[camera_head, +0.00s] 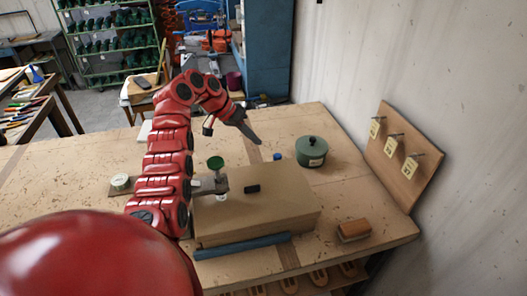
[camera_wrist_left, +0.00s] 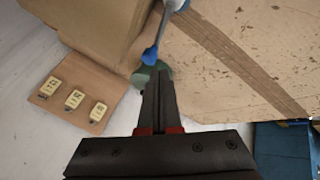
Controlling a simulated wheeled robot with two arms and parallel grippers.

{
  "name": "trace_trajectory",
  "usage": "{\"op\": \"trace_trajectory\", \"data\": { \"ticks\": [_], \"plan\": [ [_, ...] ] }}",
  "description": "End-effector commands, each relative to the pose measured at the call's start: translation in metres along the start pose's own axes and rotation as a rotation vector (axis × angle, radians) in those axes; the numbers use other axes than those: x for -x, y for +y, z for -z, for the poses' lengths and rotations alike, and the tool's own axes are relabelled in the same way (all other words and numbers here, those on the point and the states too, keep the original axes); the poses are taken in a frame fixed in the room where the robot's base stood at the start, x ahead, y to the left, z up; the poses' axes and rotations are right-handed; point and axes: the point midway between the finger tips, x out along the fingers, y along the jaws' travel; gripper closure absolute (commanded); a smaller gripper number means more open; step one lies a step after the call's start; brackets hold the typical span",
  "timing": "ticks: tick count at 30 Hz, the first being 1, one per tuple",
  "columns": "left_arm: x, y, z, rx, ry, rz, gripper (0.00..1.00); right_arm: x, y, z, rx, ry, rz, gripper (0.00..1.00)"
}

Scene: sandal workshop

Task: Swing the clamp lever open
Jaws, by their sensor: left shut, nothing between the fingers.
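My left gripper (camera_head: 251,136) is shut and empty above the table, behind the brown block (camera_head: 275,212). In the left wrist view its closed fingers (camera_wrist_left: 158,78) point at a pale rod with a blue end (camera_wrist_left: 150,55), which looks like the clamp lever. The fingertips overlap the area just below that blue end; I cannot tell whether they touch. In the head view a small blue piece (camera_head: 277,156) shows behind the block, perhaps the same blue end. A grey metal piece (camera_head: 222,184) shows at the block's left, partly hidden by my arm. My right gripper is not in view.
A green lidded pot (camera_head: 312,151) stands right of the gripper. A tag board (camera_head: 405,165) with hooks leans at the wall. A brush (camera_head: 354,231) lies front right, a blue bar (camera_head: 243,246) along the block's front. A green disc (camera_head: 215,163) and round gauge (camera_head: 121,180) are left.

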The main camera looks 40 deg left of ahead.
Motion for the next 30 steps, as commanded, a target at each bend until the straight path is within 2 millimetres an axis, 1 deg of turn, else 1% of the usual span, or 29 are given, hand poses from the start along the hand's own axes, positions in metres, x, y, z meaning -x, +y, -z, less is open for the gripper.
{"op": "trace_trajectory", "data": {
  "ticks": [1,6,12,19,27,29,30],
  "plan": [
    [0.012,-0.003,0.000,-0.003,0.004,0.007,1.00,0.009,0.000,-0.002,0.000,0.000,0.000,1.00],
    [0.054,-0.001,-0.001,-0.001,0.001,0.005,1.00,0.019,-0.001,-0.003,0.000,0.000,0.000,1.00],
    [0.087,0.000,0.001,-0.001,0.000,0.004,1.00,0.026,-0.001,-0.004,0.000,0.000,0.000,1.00],
    [0.106,0.001,0.001,-0.003,0.001,0.002,1.00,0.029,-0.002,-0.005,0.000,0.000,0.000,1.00],
    [0.109,0.001,0.001,-0.002,0.001,0.000,1.00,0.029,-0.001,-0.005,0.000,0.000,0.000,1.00],
    [0.111,0.002,0.002,-0.002,0.001,0.000,1.00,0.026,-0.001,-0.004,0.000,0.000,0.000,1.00],
    [0.115,0.004,0.004,-0.002,0.001,0.000,1.00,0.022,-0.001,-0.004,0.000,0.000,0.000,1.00]
  ]
}}
